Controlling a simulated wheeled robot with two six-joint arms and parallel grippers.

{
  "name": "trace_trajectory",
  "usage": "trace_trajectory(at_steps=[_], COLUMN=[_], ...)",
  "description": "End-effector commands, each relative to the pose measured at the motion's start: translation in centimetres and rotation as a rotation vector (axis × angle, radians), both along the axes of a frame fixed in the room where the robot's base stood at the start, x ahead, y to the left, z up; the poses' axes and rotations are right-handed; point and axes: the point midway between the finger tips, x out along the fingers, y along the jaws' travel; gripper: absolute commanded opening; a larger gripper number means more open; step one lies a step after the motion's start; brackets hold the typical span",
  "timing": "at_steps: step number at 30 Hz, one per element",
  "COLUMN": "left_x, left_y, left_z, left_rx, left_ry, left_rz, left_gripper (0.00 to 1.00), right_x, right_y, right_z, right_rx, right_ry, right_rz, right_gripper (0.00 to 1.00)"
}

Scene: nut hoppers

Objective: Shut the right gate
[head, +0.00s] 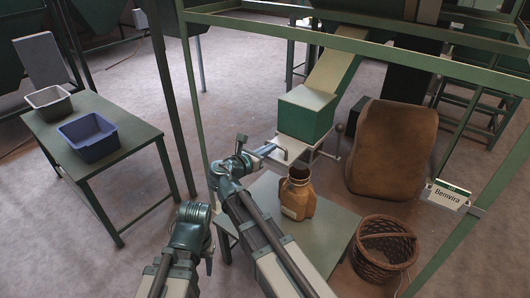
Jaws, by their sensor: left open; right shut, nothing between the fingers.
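A green chute box (305,117) hangs at the end of a sloping pale chute. A pale flat gate plate (307,153) sticks out under it towards me, with a dark handle (282,151) at its left edge. A rod with a round knob shows at its right. My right gripper (268,150) is shut and empty, its fingertips close to the handle; I cannot tell whether they touch. My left gripper (208,262) is low at the left, by the near table, partly hidden by its own arm, open and away from the gate.
A wicker basket (382,246) and large brown sack (393,150) stand to the right. Green frame posts surround the hopper. Grey and blue bins (92,139) sit on the left table.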

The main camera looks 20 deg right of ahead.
Motion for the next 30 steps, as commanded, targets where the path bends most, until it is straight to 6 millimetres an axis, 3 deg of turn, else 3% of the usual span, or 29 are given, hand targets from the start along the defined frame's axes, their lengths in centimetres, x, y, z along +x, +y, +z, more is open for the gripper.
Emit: trace_trajectory(at_steps=[3, 10, 24, 30], left_x=[0.0, 0.0, 0.0, 0.0], left_y=[0.0, 0.0, 0.0, 0.0], left_z=[0.0, 0.0, 0.0, 0.5], left_rx=[0.0, 0.0, 0.0, 0.0], left_ry=[0.0, 0.0, 0.0, 0.0], left_rz=[0.0, 0.0, 0.0, 0.0], left_gripper=[0.45, 0.45, 0.45, 0.45], right_x=[2.4, 4.9, 5.3, 4.2], right_y=[-2.9, -6.1, -6.8, -6.4], right_z=[0.1, 0.1, 0.2, 0.7], right_rx=[-0.003, -0.003, -0.008, -0.006], right_ry=[-0.001, 0.0, -0.002, -0.002], right_rz=[-0.007, -0.003, -0.002, -0.003], right_gripper=[0.0, 0.0, 0.0, 0.0])
